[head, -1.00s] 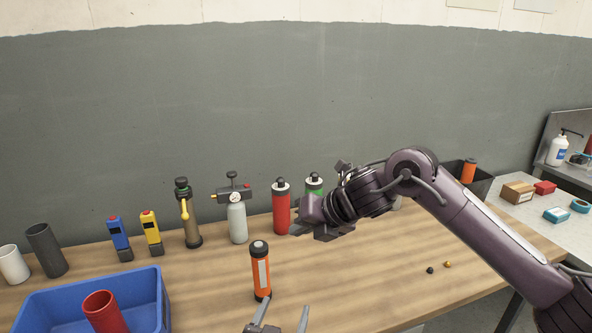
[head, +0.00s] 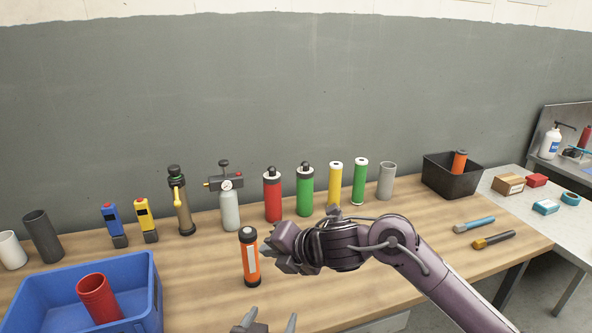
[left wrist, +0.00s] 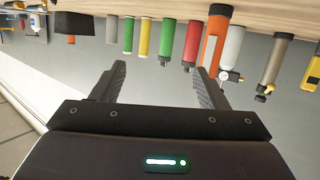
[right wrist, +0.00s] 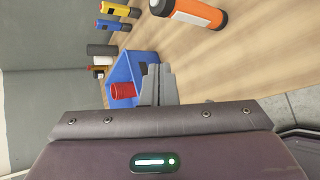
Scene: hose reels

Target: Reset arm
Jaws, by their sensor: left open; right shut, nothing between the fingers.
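My right gripper (head: 273,257) is shut and empty. In the head view it lies just right of an upright orange cylinder (head: 250,262) with a dark cap and a pale label. In the right wrist view the closed fingers (right wrist: 157,84) are apart from that cylinder (right wrist: 196,13). My left gripper (head: 268,322) is open at the bottom edge of the head view, below the orange cylinder; only its fingertips show there. In the left wrist view its spread fingers (left wrist: 160,72) have nothing between them, and the orange cylinder (left wrist: 213,40) appears beyond the right finger.
A blue bin (head: 135,268) with a red cup (head: 98,297) stands at the left. Bottles and cylinders line the back, including a red one (head: 272,196) and a green one (head: 305,192). A black bin (head: 440,180) and two tools (head: 474,225) are at the right.

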